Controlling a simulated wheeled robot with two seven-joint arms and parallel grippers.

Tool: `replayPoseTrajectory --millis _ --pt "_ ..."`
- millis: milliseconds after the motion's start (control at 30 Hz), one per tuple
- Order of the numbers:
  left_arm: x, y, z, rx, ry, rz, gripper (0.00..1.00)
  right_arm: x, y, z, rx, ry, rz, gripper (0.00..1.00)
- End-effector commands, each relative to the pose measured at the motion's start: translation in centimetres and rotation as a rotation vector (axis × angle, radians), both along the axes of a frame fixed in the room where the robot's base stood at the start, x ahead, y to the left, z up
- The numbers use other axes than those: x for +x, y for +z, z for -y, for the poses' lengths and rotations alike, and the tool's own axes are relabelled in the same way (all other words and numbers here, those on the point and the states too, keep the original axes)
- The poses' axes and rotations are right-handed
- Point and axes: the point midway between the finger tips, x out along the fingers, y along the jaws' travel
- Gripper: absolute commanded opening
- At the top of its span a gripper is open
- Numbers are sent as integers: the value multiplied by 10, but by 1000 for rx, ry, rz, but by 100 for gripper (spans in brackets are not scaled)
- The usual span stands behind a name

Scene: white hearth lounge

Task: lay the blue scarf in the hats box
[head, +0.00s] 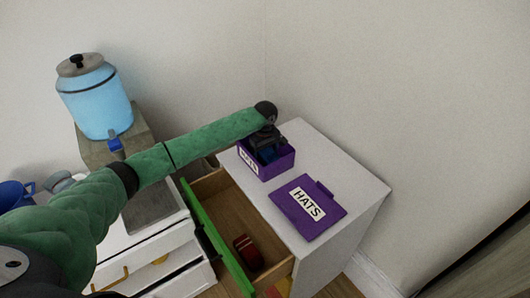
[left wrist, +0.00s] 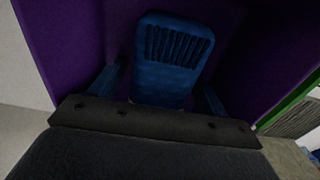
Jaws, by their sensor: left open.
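The purple hats box (head: 283,168) stands open on the white cabinet top, with a white label on its left side. My left gripper (head: 267,147) reaches down into the box from above. In the left wrist view the blue scarf (left wrist: 172,55), folded with a ribbed fringe, lies inside the purple walls of the box (left wrist: 65,45). The open fingers of my left gripper (left wrist: 160,88) stand on either side of the scarf, with gaps visible. In the head view the gripper hides most of the scarf. My right gripper is out of view.
The purple lid (head: 290,214) marked HATS lies flat in front of the box. Below it, a green-fronted drawer (head: 215,240) is open with a red object (head: 247,252) inside. A blue drink dispenser (head: 97,103) stands at the left. Walls rise behind the cabinet.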

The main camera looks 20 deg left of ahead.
Motion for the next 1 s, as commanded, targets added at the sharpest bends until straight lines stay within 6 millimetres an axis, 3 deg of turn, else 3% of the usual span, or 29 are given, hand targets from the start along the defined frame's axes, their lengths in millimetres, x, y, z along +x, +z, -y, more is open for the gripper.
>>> replayPoseTrajectory --millis 167,300,700,1000 --pt "0 8 0 0 -1 2 76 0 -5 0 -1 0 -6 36" --pt "1 28 0 -1 0 3 76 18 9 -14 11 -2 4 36" --pt "1 92 0 -1 -1 3 76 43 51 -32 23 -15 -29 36" --pt "0 120 0 -1 0 1 76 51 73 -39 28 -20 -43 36"
